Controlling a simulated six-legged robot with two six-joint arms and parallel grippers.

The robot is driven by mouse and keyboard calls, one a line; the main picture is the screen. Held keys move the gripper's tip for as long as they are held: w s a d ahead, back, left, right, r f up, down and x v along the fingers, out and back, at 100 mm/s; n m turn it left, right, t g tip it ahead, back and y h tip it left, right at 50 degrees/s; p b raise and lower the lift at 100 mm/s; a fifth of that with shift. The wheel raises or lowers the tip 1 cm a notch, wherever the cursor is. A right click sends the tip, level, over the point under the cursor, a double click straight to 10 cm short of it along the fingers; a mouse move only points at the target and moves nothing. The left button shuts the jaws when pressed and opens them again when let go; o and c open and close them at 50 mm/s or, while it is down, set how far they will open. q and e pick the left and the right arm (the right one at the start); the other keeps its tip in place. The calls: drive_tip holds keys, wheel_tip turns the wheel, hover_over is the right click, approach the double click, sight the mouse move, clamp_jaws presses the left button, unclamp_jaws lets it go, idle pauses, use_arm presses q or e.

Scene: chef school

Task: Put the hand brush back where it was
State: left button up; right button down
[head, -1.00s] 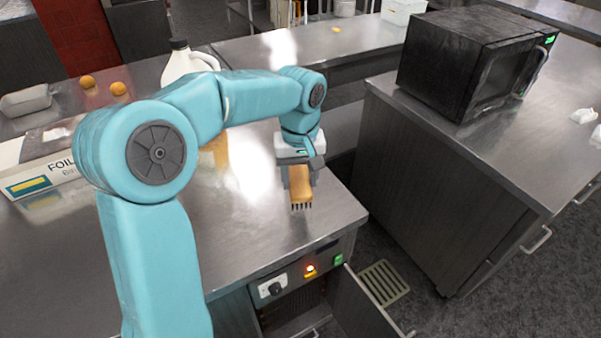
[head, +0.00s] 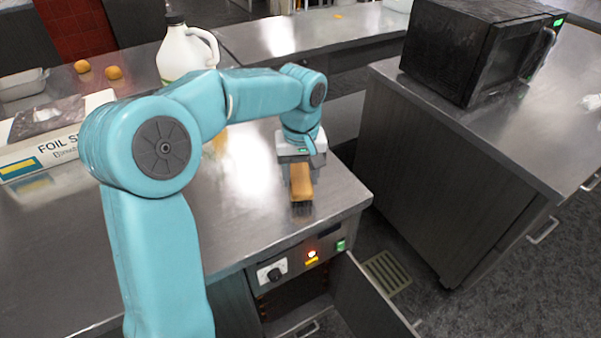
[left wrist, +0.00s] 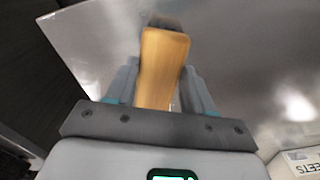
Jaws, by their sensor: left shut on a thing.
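The hand brush (head: 301,186) has an orange-brown wooden body and dark bristles. It is at the right front part of the steel counter (head: 225,245). My left gripper (head: 300,172) is shut on it, with the fingers on either side of the wood. In the left wrist view the brush's wooden part (left wrist: 163,65) sits between the fingers of my left gripper (left wrist: 165,90), its far end pointing away. The bristles are low over the counter top; I cannot tell whether they touch it. My right gripper is not in view.
A foil box (head: 50,150), a white jug (head: 187,52) and two orange round fruits (head: 114,72) stand at the left and back. A black microwave (head: 470,50) is on the right-hand counter. Below the counter's front edge a cabinet door (head: 365,300) hangs open.

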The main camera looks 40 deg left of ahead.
use_arm(q)
drive_tip(key=shift+f+b, duration=0.3)
drive_tip(key=shift+f, duration=0.15)
drive_tip(key=o, duration=1.5)
drive_tip(key=shift+c, duration=0.2)
drive_tip(key=shift+r, duration=0.1)
wheel_tip(320, 180, up, 16)
drive_tip(key=p, duration=0.3)
